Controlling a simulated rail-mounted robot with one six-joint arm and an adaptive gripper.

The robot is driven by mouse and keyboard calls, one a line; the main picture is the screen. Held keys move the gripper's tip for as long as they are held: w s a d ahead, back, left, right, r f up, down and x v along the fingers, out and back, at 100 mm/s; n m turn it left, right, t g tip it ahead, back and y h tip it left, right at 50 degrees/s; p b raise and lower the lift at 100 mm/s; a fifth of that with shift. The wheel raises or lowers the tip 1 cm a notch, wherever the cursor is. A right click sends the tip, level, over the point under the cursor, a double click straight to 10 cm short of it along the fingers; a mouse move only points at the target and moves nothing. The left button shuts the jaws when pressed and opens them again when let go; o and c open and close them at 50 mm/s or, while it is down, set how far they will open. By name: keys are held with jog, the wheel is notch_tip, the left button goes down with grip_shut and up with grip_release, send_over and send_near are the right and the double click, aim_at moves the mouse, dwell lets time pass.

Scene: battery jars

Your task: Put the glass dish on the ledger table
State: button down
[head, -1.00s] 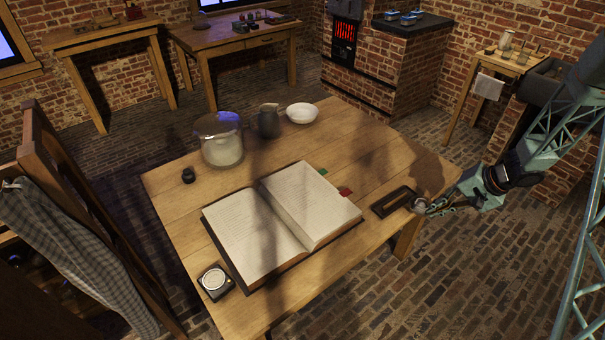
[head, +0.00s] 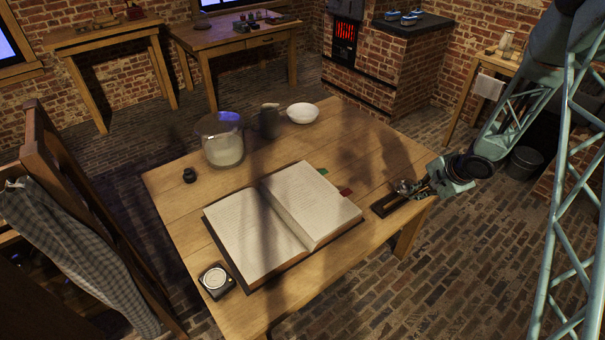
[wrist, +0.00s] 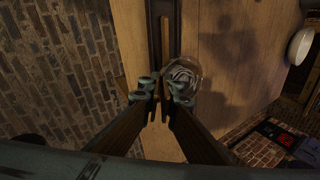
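The small clear glass dish (head: 403,187) is at the fingertips of my gripper (head: 422,189), over the right edge of the ledger table (head: 375,155). In the wrist view the dish (wrist: 184,72) shows as a round, ridged glass just beyond the fingertips (wrist: 162,92), right of the gap between them. The fingers are close together and appear closed on its rim; the exact contact is hard to see. The open ledger (head: 285,215) lies on the table, left of my gripper. The dish appears held above the tabletop; its exact height is unclear.
A glass jar (head: 224,153), dark jug (head: 269,124) and white bowl (head: 302,113) stand along the back. A dark inkwell (head: 189,176) and boxed round dial (head: 215,281) are leftward. Bare wood lies between bowl and tray.

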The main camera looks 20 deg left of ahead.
aim_at(400, 194)
jog(key=shift+s+a+r+m+t+h, duration=0.1)
jog(key=shift+a+m+h, duration=0.1)
jog(key=shift+a+m, duration=0.3)
jog(key=shift+a+r+m+t+h, duration=0.1)
jog(key=shift+a+r+m+h, duration=0.1)
jog(key=shift+a+m, duration=0.2)
jog(key=shift+s+a+r+m+t+h, duration=0.1)
jog(key=shift+a+m+h, duration=0.1)
jog(key=shift+a+m, duration=0.3)
jog(key=shift+s+a+m+h, duration=0.3)
jog(key=shift+a+m, duration=0.2)
jog(key=shift+a, duration=0.2)
jog(key=shift+s+a+r+m+t+h, duration=0.1)
jog(key=shift+s+a+m+t+h, duration=0.25)
jog(key=shift+s+a+m, duration=0.55)
jog(key=shift+w+d, duration=0.1)
jog(key=shift+w, duration=0.05)
jog(key=w+d, duration=0.1)
jog(key=w, duration=0.3)
jog(key=w+d, duration=0.2)
jog(key=w, duration=0.2)
jog(key=w+d+f+p, duration=0.1)
jog(key=w+d, duration=0.1)
jog(key=w, duration=0.2)
jog(key=shift+w+d+f, duration=0.1)
jog(key=shift+w+d, duration=0.1)
jog(key=shift+w, duration=0.1)
jog(key=shift+w+d+f+p, duration=0.1)
jog(key=shift+w+d+p, duration=0.2)
jog(key=shift+w, duration=0.45)
